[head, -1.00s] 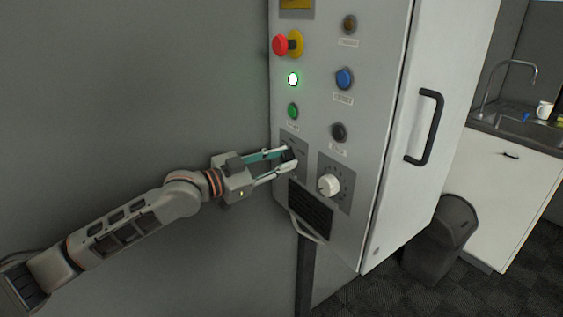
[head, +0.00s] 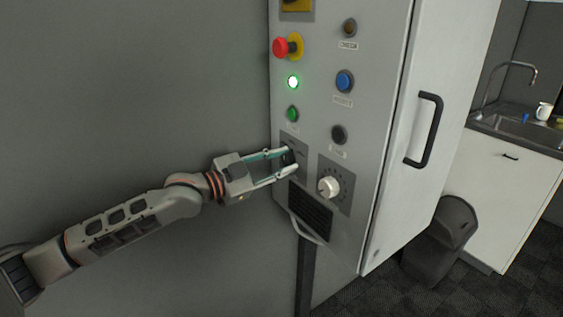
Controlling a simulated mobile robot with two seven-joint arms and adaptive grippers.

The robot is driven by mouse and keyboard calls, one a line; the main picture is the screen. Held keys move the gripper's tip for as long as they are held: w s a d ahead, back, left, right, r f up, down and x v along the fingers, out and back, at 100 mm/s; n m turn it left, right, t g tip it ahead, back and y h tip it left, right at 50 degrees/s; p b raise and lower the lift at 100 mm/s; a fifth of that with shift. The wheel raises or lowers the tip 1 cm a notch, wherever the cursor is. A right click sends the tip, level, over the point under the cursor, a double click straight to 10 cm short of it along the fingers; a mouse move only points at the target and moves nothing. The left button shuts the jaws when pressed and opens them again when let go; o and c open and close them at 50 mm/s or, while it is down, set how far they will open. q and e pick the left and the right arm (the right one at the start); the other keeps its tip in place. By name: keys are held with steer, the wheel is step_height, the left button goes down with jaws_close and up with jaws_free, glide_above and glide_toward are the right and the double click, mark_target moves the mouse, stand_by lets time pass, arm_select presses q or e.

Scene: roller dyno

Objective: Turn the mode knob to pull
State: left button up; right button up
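The grey control cabinet (head: 385,75) carries a small dark knob (head: 289,157) on a grey plate at its lower left edge. This appears to be the mode knob. My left gripper (head: 293,159) reaches it from the left, with one fingertip above and one below the knob. The fingers look apart, with a visible gap between them. The fingertips partly hide the knob, so its pointer and the plate's markings cannot be read. My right gripper is not in view.
A white dial (head: 329,187) sits just right of the knob, with a vent grille (head: 310,210) below. A bin (head: 440,240) stands right of the cabinet.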

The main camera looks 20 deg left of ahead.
arm_select(q)
steer(key=shift+o, duration=0.9)
